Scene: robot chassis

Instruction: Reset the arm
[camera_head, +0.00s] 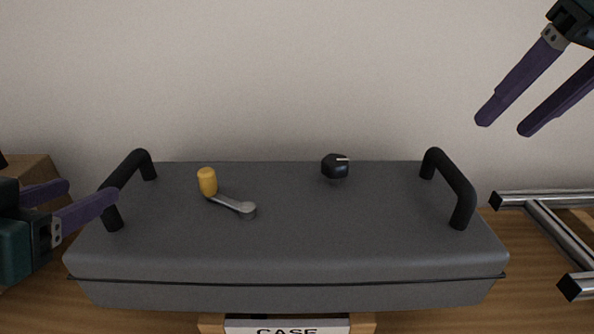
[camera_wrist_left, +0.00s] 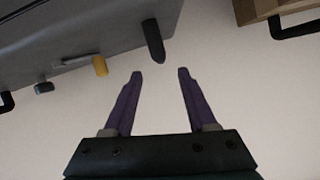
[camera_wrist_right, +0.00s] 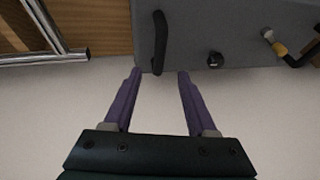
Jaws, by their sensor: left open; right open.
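My left gripper (camera_head: 92,200) is open and empty at the left end of a grey case, near its left black handle (camera_head: 112,190). In the left wrist view, that handle (camera_wrist_left: 153,42) is just beyond the purple fingertips (camera_wrist_left: 160,73), and nothing is between them. My right gripper (camera_head: 503,127) is open and empty, raised at the upper right of the head view. In the right wrist view, the fingertips (camera_wrist_right: 158,73) are apart, with the right black handle (camera_wrist_right: 160,42) beyond them.
The grey case (camera_head: 290,240) carries a lever with a yellow grip (camera_head: 207,182) and a black knob (camera_head: 335,167). A metal tube frame (camera_head: 550,225) lies at right. A wooden box (camera_head: 30,175) stands at left. A pale wall is behind.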

